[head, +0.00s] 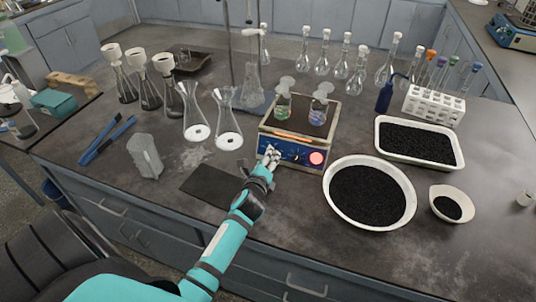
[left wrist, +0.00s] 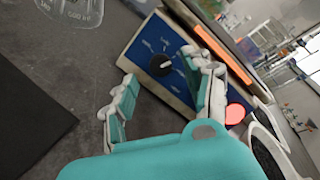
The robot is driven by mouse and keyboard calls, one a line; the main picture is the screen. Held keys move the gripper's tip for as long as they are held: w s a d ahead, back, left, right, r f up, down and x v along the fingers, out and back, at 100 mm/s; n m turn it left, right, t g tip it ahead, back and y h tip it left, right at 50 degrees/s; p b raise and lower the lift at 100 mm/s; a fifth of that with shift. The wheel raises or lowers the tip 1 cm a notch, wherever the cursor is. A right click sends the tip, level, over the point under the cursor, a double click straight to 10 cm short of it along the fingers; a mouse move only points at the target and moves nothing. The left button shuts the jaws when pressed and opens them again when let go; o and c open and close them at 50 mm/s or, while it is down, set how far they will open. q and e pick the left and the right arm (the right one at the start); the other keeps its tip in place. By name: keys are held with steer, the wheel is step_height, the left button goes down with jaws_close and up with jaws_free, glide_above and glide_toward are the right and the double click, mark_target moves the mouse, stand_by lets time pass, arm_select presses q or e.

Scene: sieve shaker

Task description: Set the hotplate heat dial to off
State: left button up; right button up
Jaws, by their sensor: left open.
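The hotplate (head: 302,118) has a cream body, a blue front panel and a glowing orange strip, and it stands near the middle of the bench. Its black dial (left wrist: 160,66) with a white pointer mark sits on the blue panel in the left wrist view. A red round light (head: 316,158) glows at the panel's right. My right gripper is not in view.
Two flasks (head: 283,106) with liquid stand on the hotplate. A dark mat (head: 207,184) lies in front.

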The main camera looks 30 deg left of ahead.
arm_select(q)
steer(key=shift+x, duration=1.65)
jaws_close()
